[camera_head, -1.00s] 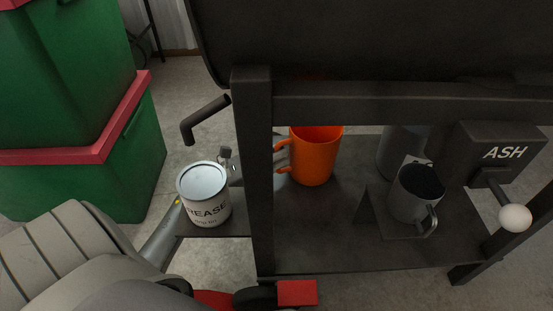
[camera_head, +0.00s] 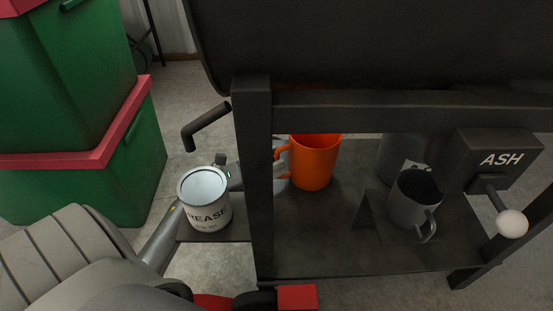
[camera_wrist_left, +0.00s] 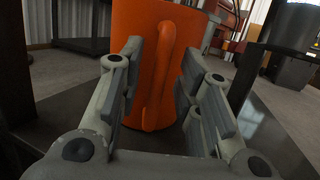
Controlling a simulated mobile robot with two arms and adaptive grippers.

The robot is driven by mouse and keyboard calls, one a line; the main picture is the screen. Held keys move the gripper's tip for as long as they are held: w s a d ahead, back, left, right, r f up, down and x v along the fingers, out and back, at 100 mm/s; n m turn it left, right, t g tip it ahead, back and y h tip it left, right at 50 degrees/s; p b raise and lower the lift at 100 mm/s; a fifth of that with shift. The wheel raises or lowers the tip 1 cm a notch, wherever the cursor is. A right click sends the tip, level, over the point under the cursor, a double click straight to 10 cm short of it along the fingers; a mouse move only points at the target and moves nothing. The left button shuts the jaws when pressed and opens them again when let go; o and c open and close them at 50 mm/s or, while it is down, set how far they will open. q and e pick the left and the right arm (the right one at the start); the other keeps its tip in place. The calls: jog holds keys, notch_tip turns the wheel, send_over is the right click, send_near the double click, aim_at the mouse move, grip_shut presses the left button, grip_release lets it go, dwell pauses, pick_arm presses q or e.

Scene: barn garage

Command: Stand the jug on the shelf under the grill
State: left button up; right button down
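The orange jug (camera_head: 314,162) stands upright on the dark shelf (camera_head: 325,255) under the grill, just right of the front-left post. Its handle faces left, towards my left gripper. My left gripper (camera_head: 281,167) reaches in behind the post, which hides part of it. In the left wrist view, its two fingers (camera_wrist_left: 160,90) are spread on either side of the handle of the jug (camera_wrist_left: 187,60), with a gap between them. My right gripper is not in view.
A grease can (camera_head: 205,205) sits on a side plate left of the post (camera_head: 253,180). A grey mug (camera_head: 411,203) and a grey cylinder (camera_head: 398,155) stand on the right of the shelf. The ASH box (camera_head: 490,158) juts out at right. Green crates (camera_head: 110,170) are stacked left.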

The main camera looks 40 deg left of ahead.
pick_arm(q)
jog(key=p+v, duration=0.3)
jog(key=v, duration=0.7)
jog(key=shift+s, duration=0.3)
jog(key=shift+a+f, duration=0.1)
jog(key=shift+a, duration=0.05)
